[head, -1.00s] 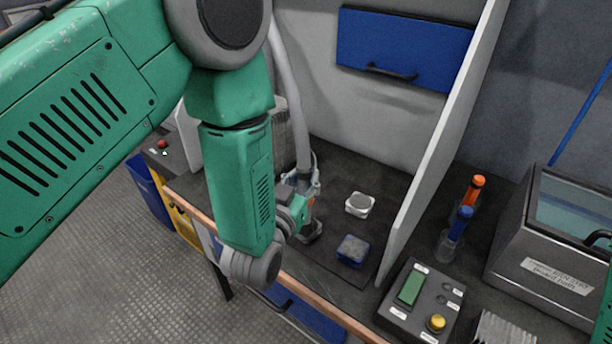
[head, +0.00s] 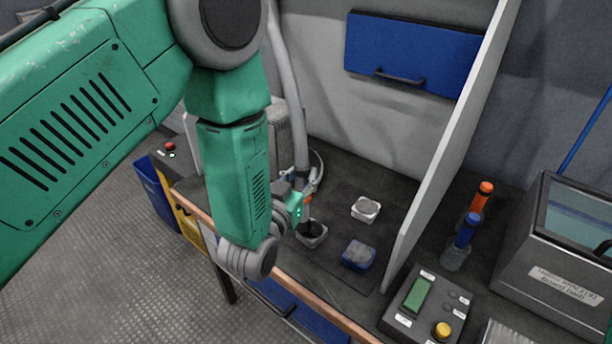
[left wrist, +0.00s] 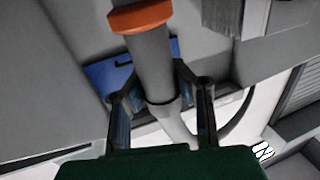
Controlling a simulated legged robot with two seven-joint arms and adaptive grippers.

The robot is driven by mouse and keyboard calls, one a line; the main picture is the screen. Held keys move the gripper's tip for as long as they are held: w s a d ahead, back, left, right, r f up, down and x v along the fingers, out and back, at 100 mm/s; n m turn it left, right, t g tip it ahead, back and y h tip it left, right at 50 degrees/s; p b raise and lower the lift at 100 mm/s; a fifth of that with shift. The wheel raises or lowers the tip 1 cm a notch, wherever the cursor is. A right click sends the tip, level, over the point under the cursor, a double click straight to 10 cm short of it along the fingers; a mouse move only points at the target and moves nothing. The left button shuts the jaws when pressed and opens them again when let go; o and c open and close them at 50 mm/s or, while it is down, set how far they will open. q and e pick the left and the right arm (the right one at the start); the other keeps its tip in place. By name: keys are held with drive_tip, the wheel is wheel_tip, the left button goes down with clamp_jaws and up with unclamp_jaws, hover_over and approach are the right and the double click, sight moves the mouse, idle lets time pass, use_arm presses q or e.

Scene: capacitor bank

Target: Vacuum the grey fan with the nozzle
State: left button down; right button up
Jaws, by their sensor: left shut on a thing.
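My left gripper (head: 308,192) is shut on the nozzle (head: 306,212), a dark tube with an orange band. In the left wrist view, the fingers (left wrist: 160,98) press on both sides of the nozzle's tube (left wrist: 149,60). A grey fan (head: 312,238) sits on the dark bench mat near the front edge. The nozzle's lower end is at or just above this fan; I cannot tell whether they touch. A white fan (head: 365,209) and a blue fan (head: 358,255) lie to its right, apart from it. My right gripper is out of view.
A grey hose (head: 287,90) runs up from the nozzle. A pale upright panel (head: 450,140) stands right of the fans. Beyond it are a control box (head: 425,305), orange and blue-topped tools (head: 480,197), and a board bath (head: 555,270). A blue drawer (head: 408,52) is behind.

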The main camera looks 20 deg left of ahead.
use_arm(q)
drive_tip(key=shift+r, duration=0.1)
idle(0.4)
wheel_tip(320, 180, up, 7)
drive_tip(key=p, duration=0.5)
drive_tip(key=shift+p, duration=0.35)
